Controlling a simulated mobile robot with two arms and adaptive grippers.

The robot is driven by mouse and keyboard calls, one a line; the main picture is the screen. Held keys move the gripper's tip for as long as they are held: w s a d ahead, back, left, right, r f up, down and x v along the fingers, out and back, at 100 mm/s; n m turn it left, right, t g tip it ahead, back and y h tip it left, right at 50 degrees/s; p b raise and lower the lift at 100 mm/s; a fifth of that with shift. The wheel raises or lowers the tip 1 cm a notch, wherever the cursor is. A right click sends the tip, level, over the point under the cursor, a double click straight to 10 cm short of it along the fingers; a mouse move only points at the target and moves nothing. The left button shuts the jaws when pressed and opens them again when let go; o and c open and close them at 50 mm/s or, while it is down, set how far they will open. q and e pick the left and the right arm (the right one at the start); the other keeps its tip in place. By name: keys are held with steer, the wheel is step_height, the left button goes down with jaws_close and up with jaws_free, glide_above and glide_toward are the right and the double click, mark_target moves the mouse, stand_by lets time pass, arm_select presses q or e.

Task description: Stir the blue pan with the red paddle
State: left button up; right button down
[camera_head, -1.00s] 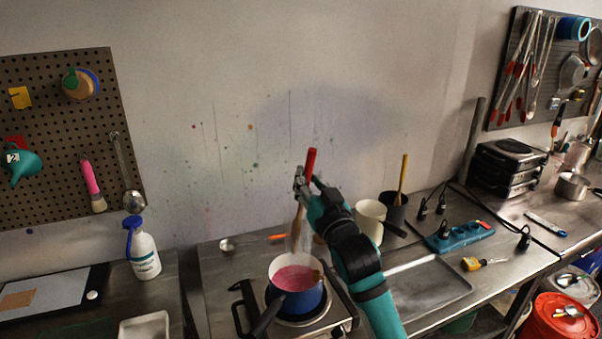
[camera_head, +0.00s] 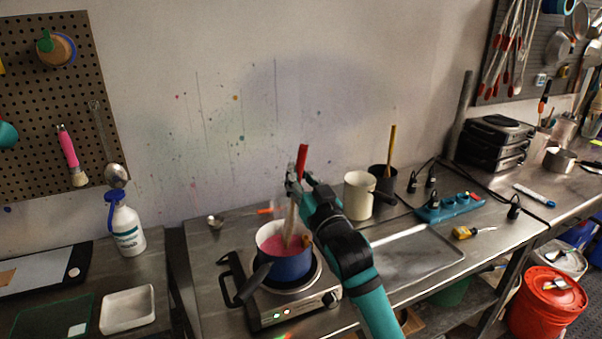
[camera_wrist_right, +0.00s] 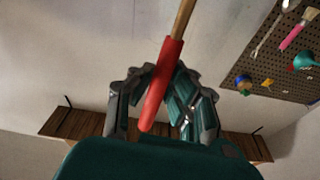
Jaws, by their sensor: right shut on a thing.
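The blue pan (camera_head: 292,268) stands on the hot plate (camera_head: 300,302) and holds pink liquid (camera_head: 277,243). My right gripper (camera_head: 297,184) is above the pan, shut on the red paddle (camera_head: 302,158). The paddle has a red handle end and a wooden shaft, and it stands nearly upright. Its lower end goes down into the pan and is hidden in the liquid. In the right wrist view the paddle's red handle (camera_wrist_right: 163,85) lies between the fingers of the right gripper (camera_wrist_right: 165,95). My left gripper is not in view.
A cream mug (camera_head: 358,196) and a dark pot (camera_head: 382,180) with a yellow-handled tool stand right of the gripper. A metal tray (camera_head: 425,262), blue power strip (camera_head: 448,207) and cables lie further right.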

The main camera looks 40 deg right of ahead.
step_height(320, 180, down, 2)
steer(key=shift+w+f+b, duration=0.1)
steer(key=shift+w+b, duration=0.05)
steer(key=shift+b, duration=0.35)
steer(key=shift+f, duration=0.35)
steer(key=shift+w+a+f+b, duration=0.1)
steer(key=shift+w+f+b, duration=0.1)
steer(key=shift+f+b, duration=0.4)
steer(key=shift+w+f, duration=0.1)
steer(key=shift+f, duration=0.15)
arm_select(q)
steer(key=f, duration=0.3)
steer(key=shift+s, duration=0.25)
